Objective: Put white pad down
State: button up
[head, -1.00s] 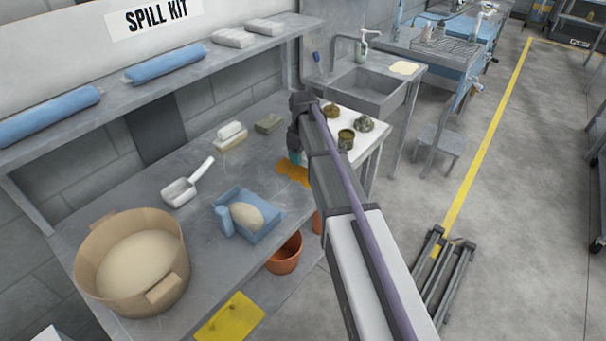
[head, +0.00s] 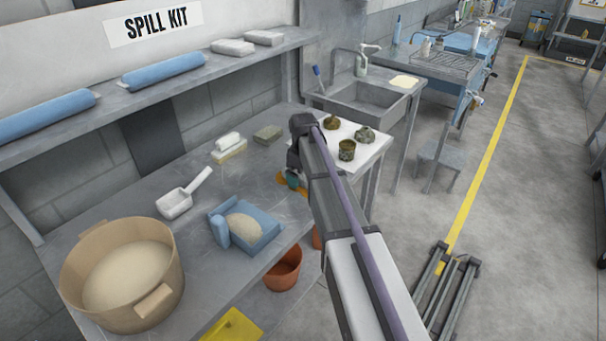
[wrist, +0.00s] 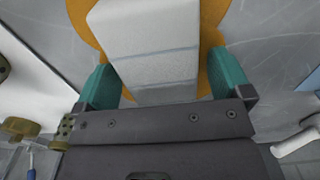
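The white pad (wrist: 150,45) lies between my gripper's teal fingers in the wrist view, over the orange spill (wrist: 213,22). My gripper (wrist: 160,85) straddles it with a finger on each side. Narrow orange strips show between the pad and the fingers, so the fingers look slightly open. In the head view my gripper (head: 292,179) is low at the bench, over the orange spill (head: 283,181). My arm hides the pad there. Whether the pad rests fully on the bench is hard to tell.
A blue tray (head: 262,243) with a beige mound, a white scoop (head: 178,204) and a large tan tub (head: 165,285) stand left on the bench. Two pale blocks (head: 228,146) and a grey-green block (head: 267,134) lie behind. A white board (head: 368,147) with dark items lies right.

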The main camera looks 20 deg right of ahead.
jog(key=shift+r, duration=0.1)
notch_tip(320, 180, up, 12)
jog(key=p, duration=1.3)
jog(key=s+a+m, duration=0.3)
jog(key=s+a, duration=0.2)
jog(key=s, duration=0.8)
jog(key=s+a+m, duration=0.3)
jog(key=s+a, duration=0.3)
jog(key=s, duration=0.7)
jog(key=shift+b, duration=0.35)
jog(key=shift+a, duration=0.1)
dwell(2.6)
